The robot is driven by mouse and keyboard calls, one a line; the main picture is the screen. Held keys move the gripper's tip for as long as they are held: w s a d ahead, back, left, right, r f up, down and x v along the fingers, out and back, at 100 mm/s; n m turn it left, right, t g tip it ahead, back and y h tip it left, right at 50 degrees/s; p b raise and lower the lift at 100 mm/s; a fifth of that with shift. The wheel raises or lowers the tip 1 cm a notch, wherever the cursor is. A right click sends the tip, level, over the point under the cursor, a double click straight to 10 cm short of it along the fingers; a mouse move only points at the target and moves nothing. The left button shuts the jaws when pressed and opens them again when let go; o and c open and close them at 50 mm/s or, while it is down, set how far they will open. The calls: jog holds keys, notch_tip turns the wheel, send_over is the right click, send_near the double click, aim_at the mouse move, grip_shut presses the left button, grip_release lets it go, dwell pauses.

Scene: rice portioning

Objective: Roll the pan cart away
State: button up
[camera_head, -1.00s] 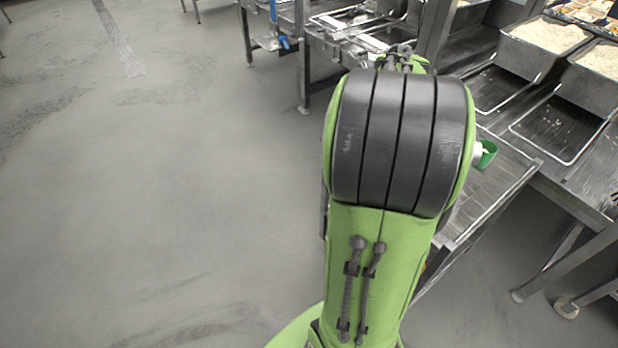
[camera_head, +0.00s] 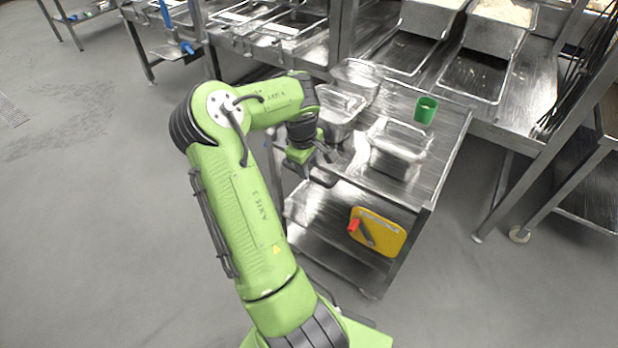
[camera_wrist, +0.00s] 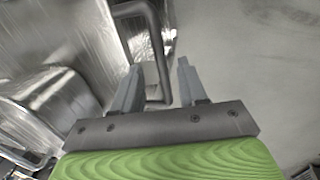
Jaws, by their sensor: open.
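The pan cart (camera_head: 450,170) is a steel cart with a flat top and a lower shelf, standing right of my arm. Two metal pans, a nearer pan (camera_head: 398,150) and a farther pan (camera_head: 338,108), and a green cup (camera_head: 426,109) are on its top. My gripper (camera_head: 318,160) is at the cart's near left edge. In the wrist view my gripper (camera_wrist: 158,76) is open, its fingers on either side of a bent grey handle bar (camera_wrist: 153,45). I cannot tell how deep the bar sits between them.
A steel counter (camera_head: 520,135) with food pans stands close behind the cart. A bench leg and caster (camera_head: 520,234) stand to the right. Open grey floor (camera_head: 90,240) lies to the left.

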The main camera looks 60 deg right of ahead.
aim_at(311, 176)
jog(key=f, duration=0.3)
jog(key=shift+d+f+b, duration=0.35)
jog(key=shift+f+b, duration=0.05)
grip_shut()
